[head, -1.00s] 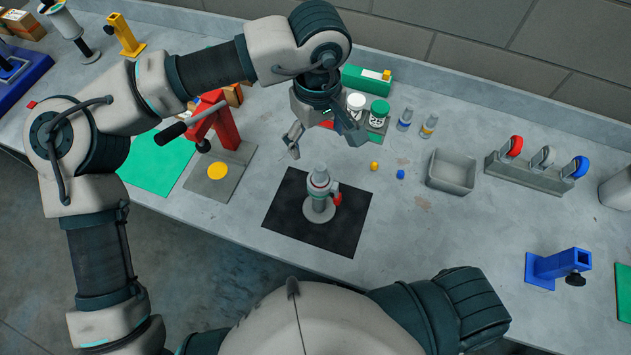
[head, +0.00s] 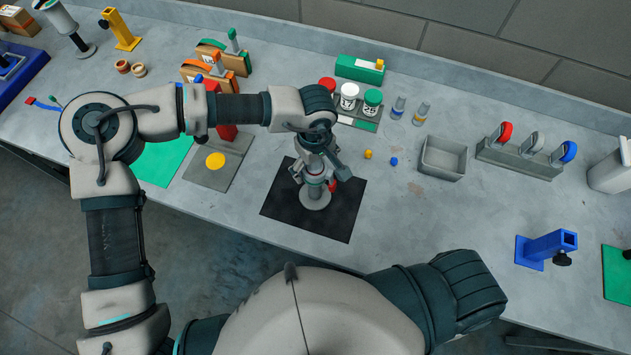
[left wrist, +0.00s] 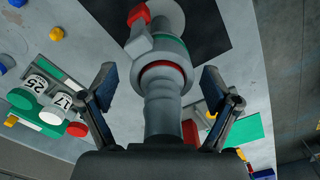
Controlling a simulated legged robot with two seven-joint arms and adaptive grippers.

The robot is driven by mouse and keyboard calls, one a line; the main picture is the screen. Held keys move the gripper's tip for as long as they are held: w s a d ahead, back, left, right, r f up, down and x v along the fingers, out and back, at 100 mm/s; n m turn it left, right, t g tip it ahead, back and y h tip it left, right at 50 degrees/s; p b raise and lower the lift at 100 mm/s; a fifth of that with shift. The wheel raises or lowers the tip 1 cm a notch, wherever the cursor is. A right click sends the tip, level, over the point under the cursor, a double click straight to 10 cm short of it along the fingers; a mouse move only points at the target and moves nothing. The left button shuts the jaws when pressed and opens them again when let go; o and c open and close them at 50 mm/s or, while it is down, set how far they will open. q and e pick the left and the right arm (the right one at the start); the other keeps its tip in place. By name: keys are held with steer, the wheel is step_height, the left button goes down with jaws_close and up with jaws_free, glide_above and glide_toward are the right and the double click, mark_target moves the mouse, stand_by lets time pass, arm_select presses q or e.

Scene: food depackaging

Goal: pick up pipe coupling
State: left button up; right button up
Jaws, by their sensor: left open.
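A grey pipe assembly with a red handle stands upright on a round flange (head: 315,198), on a black mat (head: 278,205). The pipe coupling (left wrist: 163,72), a grey fitting with a red ring and a green band, shows in the left wrist view as part of this assembly. My left gripper (head: 319,172) is open over the top of the assembly. In the left wrist view its fingers (left wrist: 158,88) stand on either side of the grey pipe, with gaps showing on both sides. The gripper hides the top of the assembly in the head view. My right gripper is not in view.
A rack with red, white and green-lidded jars (head: 349,96) stands behind the mat. A yellow cap (head: 367,154) and a blue cap (head: 394,161) lie to the right, beside a grey bin (head: 442,158). A red press (head: 222,133) stands left.

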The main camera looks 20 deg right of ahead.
arm_select(q)
steer(key=shift+f, duration=0.2)
steer(key=c, duration=1.6)
jaws_close()
steer(key=shift+r, duration=0.2)
